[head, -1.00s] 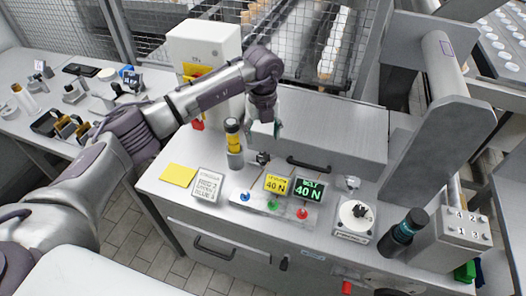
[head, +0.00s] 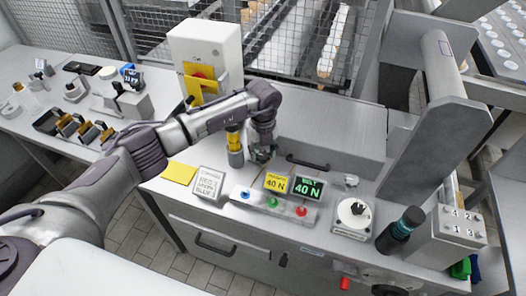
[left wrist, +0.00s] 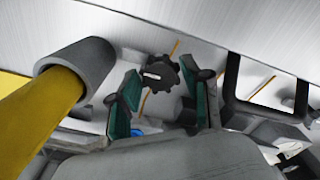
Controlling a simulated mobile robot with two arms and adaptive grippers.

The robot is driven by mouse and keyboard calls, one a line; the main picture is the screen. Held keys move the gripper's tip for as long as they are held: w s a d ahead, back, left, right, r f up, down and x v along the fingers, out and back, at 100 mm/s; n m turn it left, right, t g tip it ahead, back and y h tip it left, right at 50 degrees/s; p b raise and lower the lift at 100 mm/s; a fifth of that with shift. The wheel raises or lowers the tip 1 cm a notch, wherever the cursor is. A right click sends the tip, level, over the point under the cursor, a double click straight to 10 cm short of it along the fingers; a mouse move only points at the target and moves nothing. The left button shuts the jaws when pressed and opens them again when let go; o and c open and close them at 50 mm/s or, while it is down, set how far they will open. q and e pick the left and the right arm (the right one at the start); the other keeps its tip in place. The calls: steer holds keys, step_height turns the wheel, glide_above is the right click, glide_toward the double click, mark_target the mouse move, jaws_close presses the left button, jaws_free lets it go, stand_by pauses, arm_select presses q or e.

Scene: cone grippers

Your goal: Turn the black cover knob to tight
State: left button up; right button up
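In the left wrist view a black lobed knob (left wrist: 160,73) with a small white mark shows against pale grey metal, with thin orange lines on two sides of it. My left gripper (left wrist: 168,88) is open, its two teal-padded fingers on either side of the knob. I see no clear contact between pads and knob. In the head view my left gripper (head: 263,153) points down at the worktop by the grey sloped cover (head: 325,135) and hides the knob there. My right gripper is in neither view.
A yellow-and-grey cylinder (head: 235,148) stands close left of the gripper; it also looms in the wrist view (left wrist: 75,75).

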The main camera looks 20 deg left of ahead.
arm_select(q)
steer(key=c, duration=0.6)
steer(key=shift+f+m+b, duration=0.15)
steer(key=shift+m+b, duration=1.1)
steer(key=shift+m, duration=0.25)
steer(key=m+b, duration=0.3)
steer(key=m, duration=0.1)
steer(key=shift+m, duration=0.3)
steer(key=m+b, duration=0.4)
steer(key=m, duration=0.1)
steer(key=m+b, duration=0.2)
steer(key=m, duration=0.3)
steer(key=shift+b, duration=0.3)
steer(key=shift+r+m, duration=0.2)
steer(key=shift+m, duration=0.1)
steer(key=o, duration=1.1)
steer(key=shift+o, duration=0.2)
